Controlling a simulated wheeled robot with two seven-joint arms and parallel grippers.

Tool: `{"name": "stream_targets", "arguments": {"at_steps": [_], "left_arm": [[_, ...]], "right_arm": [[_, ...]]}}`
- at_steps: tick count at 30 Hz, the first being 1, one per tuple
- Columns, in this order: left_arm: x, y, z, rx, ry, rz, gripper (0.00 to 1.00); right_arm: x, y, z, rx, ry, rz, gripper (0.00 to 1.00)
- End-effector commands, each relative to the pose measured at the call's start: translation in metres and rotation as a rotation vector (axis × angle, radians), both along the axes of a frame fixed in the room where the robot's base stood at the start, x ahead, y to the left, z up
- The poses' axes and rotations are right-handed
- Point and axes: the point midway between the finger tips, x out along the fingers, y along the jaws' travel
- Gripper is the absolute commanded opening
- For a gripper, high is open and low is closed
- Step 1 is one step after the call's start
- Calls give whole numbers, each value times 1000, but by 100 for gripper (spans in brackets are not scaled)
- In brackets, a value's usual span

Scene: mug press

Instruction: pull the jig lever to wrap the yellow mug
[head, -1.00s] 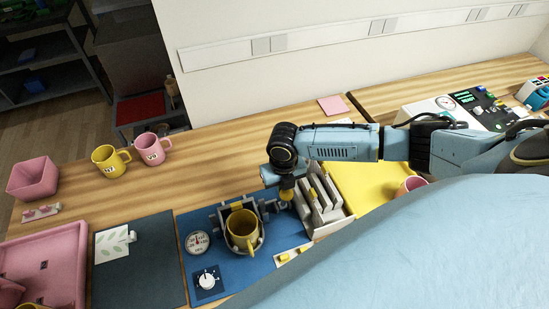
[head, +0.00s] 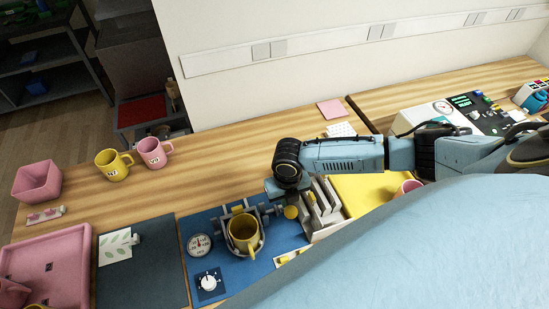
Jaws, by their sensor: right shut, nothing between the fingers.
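The yellow mug (head: 243,234) stands upright in the grey jig (head: 262,212) on a blue mat, its handle toward me. The jig lever's yellow knob (head: 291,212) shows just right of the jig. My right gripper (head: 279,200) is beside the knob, on its far left side. It is shut with nothing between the fingers. Its fingertips are small and partly hidden by the wrist, so I cannot tell whether they touch the lever. My left gripper is out of view.
A gauge (head: 200,244) and a dial (head: 208,281) are left of the jig. A grey slotted rack (head: 322,208) stands close on the right. Another yellow mug (head: 112,165) and a pink mug (head: 153,152) stand at the back left. The wood behind the jig is clear.

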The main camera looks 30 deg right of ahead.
Motion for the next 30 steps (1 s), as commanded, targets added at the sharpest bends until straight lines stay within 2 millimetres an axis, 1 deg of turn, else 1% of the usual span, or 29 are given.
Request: {"name": "stream_targets", "arguments": {"at_steps": [5, 11, 20, 30], "left_arm": [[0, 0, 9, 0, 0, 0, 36], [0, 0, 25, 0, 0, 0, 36], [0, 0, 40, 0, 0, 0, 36], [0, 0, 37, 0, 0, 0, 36]], "right_arm": [[2, 0, 10, 0, 0, 0, 0], [4, -1, 27, 0, 0, 0, 0], [8, -2, 50, 0, -1, 0, 0], [12, -3, 70, 1, -1, 1, 0]]}}
